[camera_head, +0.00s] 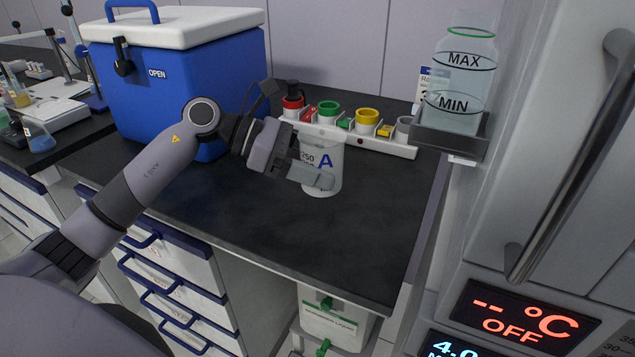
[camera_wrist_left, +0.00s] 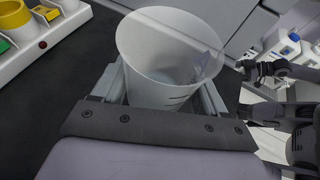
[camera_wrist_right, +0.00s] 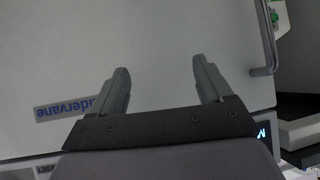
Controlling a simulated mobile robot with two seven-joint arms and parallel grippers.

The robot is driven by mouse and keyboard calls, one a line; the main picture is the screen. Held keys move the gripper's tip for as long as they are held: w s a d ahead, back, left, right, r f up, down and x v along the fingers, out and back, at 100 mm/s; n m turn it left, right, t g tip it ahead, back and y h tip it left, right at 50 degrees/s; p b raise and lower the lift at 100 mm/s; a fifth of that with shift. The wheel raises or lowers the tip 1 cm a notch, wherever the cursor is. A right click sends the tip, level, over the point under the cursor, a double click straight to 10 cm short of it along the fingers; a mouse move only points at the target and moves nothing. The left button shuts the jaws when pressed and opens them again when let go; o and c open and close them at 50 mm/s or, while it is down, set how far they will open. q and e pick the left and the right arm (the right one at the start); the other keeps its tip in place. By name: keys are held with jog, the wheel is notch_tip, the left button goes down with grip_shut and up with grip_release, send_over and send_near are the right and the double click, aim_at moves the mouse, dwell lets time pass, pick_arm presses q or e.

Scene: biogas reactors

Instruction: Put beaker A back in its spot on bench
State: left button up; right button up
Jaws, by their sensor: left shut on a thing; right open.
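Beaker A (camera_head: 322,157) is a translucent white beaker with a blue letter A and a 250 mark. My left gripper (camera_head: 312,178) is shut on it, with a finger along its lower side. Beaker A looks upright over the dark bench top (camera_head: 270,215); I cannot tell whether its base touches the bench. In the left wrist view beaker A (camera_wrist_left: 165,60) sits between both fingers and looks empty. My right gripper (camera_wrist_right: 165,88) shows only in the right wrist view, open and empty, in front of a pale panel.
A white rack (camera_head: 395,147) with coloured caps stands behind beaker A. A blue cooler box (camera_head: 180,75) is at the left. A clear container (camera_head: 462,85) marked MAX and MIN sits in a holder at the right, beside a large appliance (camera_head: 570,150). The bench's front is clear.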

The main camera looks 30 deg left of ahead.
pick_arm(q)
jog(key=shift+f, duration=2)
jog(key=shift+f, duration=0.1)
jog(key=o, duration=0.8)
jog(key=shift+f+b, duration=0.1)
jog(key=shift+b, duration=0.2)
jog(key=o, duration=0.5)
jog(key=shift+c, duration=0.2)
jog(key=shift+s+a+r, duration=0.1)
jog(key=shift+a+r, duration=0.05)
jog(key=shift+r, duration=0.1)
jog(key=b+v, duration=0.1)
jog(key=v, duration=1)
jog(key=shift+s+a, duration=0.15)
jog(key=shift+a, duration=0.15)
